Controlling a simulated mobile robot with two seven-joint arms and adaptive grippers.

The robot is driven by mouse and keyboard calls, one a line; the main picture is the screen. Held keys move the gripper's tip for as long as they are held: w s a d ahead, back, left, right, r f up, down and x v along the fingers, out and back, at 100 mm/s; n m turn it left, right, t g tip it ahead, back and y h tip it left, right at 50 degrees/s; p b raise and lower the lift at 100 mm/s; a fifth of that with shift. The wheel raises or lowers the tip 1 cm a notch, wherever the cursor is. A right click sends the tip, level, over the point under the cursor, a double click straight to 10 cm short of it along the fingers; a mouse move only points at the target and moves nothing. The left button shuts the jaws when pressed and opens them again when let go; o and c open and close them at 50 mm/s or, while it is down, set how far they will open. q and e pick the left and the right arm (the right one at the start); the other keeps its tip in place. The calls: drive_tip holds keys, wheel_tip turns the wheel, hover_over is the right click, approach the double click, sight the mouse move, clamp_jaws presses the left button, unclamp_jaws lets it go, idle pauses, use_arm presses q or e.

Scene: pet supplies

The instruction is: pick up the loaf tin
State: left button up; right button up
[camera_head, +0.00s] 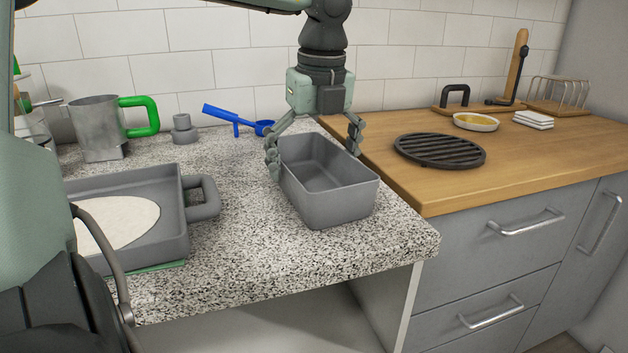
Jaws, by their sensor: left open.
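The loaf tin (335,208) is a grey, deep, empty rectangular pan. It stands upright on the speckled stone counter near its right end. My left gripper (314,155) points down over the tin's far end. Its two fingers are spread, one by the tin's left long wall and the other by the far right side. I cannot tell whether either finger touches the tin. My right gripper is not in view.
A grey roasting pan (135,190) with a pale round sheet stands at left. A metal jug (95,128), a weight (184,130) and a blue scoop (228,117) stand behind. A black round grate (439,150) lies on the wooden counter (555,150) at right.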

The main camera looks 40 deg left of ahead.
use_arm(q)
drive_tip(key=shift+c, duration=0.2)
drive_tip(key=c, duration=1)
drive_tip(key=shift+r, duration=0.1)
